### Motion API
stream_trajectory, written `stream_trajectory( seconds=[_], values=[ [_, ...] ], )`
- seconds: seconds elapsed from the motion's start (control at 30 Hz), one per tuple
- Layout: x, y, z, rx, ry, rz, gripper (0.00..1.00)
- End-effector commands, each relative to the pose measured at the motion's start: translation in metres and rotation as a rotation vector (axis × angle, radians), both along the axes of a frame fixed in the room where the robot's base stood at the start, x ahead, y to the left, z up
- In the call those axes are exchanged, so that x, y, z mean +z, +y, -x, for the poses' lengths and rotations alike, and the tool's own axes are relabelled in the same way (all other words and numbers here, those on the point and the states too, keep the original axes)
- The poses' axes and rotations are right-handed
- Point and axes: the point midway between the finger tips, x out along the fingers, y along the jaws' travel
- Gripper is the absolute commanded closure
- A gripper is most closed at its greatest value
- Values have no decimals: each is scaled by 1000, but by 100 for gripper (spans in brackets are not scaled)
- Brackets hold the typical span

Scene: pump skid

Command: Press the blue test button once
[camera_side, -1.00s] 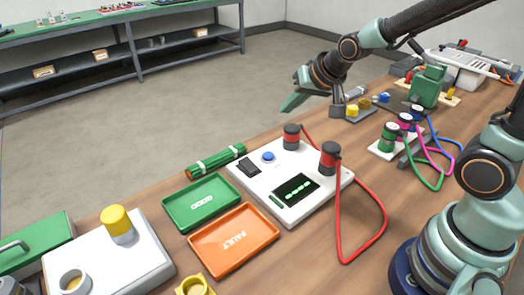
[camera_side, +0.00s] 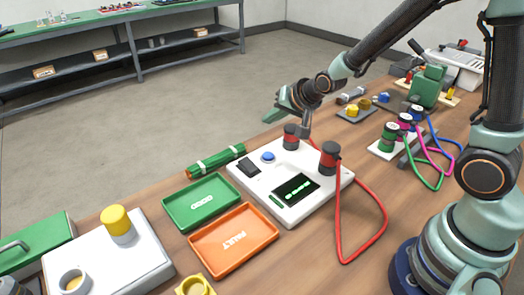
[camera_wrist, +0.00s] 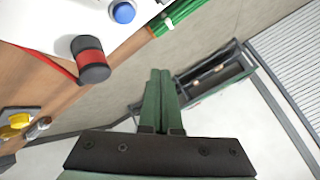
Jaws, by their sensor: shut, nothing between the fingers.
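The blue test button (camera_side: 268,157) is a round blue cap on the top of a white test box (camera_side: 318,196). In the wrist view the blue button (camera_wrist: 123,12) shows at the top edge, and part of the white box (camera_wrist: 50,22) lies to its left. My gripper (camera_side: 270,118) is above the far side of the box, apart from the button, pointing left in the side view. In the wrist view the green fingers of my gripper (camera_wrist: 160,75) are together with nothing between them.
Two red and black plugs (camera_side: 291,137) (camera_side: 329,158) stand on the box, one with a red cable (camera_side: 384,225). A black switch (camera_side: 248,166) sits beside the button. A green tray (camera_side: 200,222), an orange tray (camera_side: 270,240) and a green roll (camera_side: 216,160) lie left of the box.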

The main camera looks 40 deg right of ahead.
Motion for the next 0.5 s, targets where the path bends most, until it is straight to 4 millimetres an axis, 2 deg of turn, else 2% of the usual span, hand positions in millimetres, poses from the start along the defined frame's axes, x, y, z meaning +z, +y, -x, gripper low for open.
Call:
stream_trajectory(
  seconds=[0.5],
  values=[
    [-63,0,1,0,7,1,100]
  ],
)
